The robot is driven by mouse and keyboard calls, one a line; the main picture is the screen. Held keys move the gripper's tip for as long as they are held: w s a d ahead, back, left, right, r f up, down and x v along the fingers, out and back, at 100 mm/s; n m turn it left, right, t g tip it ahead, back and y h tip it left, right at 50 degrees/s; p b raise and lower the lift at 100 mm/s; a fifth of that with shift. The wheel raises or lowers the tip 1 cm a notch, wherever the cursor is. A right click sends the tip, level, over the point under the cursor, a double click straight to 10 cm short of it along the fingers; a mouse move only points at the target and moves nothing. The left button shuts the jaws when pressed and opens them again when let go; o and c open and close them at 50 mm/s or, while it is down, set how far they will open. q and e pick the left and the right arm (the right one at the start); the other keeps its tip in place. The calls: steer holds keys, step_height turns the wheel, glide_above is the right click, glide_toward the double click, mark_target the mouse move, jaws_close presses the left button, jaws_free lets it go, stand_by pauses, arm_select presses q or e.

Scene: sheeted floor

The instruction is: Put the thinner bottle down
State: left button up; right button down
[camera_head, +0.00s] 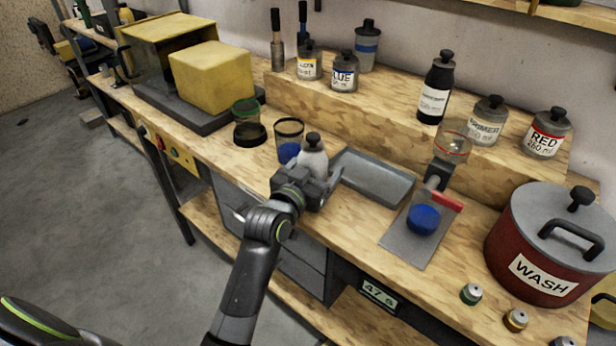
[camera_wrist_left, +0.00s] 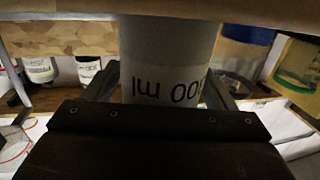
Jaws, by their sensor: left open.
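A pale grey-white bottle (camera_head: 313,158) with a black cap, which I take to be the thinner bottle, is upright at the workbench, between a clear cup and a grey tray. My left gripper (camera_head: 308,189) is open, with its fingers on either side of the bottle's lower body. In the left wrist view the bottle (camera_wrist_left: 165,62) fills the space between the fingers, with upside-down "ml" print on it. The gripper hides its base in the head view, so I cannot tell whether it rests on the bench. My right gripper is not in view.
A clear cup with blue content (camera_head: 289,128) stands just left of the bottle. The grey tray (camera_head: 385,180) lies close on its right. A raised wooden shelf (camera_head: 400,125) with several bottles runs behind. A red WASH pot (camera_head: 525,225) stands at right.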

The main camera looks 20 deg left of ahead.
arm_select(q)
steer(key=shift+s+a, duration=0.1)
steer(key=shift+s, duration=0.35)
steer(key=s+a+b, duration=0.1)
steer(key=s, duration=1)
steer(key=shift+a+r+b, duration=0.3)
steer(key=shift+r, duration=0.05)
